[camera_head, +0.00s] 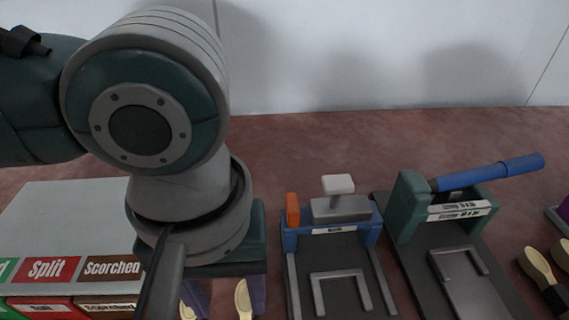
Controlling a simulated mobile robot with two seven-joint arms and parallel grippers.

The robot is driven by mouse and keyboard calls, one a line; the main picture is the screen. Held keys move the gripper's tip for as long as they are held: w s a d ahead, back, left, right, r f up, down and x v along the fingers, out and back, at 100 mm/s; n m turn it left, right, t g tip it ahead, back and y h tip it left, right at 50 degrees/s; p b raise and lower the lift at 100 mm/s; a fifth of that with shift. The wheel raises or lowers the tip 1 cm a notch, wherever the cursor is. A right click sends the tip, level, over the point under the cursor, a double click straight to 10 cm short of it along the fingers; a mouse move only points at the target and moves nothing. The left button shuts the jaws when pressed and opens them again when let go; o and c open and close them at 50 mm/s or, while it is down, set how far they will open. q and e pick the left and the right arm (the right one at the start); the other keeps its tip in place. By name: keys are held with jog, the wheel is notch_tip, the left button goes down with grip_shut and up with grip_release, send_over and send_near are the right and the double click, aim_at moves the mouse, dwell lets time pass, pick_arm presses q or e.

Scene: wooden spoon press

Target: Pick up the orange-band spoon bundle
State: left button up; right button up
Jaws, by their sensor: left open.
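No orange-band spoon bundle can be made out in the head view. My left gripper (168,285) reaches down at the lower left. It is open, with one dark finger showing and its tips cut off or hidden. More spoons (540,268) with a dark band lie at the right edge. My right gripper is not in view.
Labelled bins, including a red "Split" one (50,269) and a brown "Scorched" one (112,267), stand at the lower left. A blue press (333,232) with an orange block and a green press (412,205) with a blue handle stand at centre and right. The reddish surface behind them is clear.

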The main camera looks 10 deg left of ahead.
aim_at(242, 300)
pick_arm(q)
jog(key=shift+f, duration=0.9)
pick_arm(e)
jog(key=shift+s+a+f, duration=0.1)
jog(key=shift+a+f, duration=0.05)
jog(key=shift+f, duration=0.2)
pick_arm(q)
jog(key=f, duration=0.1)
jog(key=f+b, duration=0.1)
jog(key=f, duration=0.3)
jog(key=shift+d+b, duration=0.4)
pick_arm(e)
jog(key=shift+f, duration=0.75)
pick_arm(q)
grip_shut()
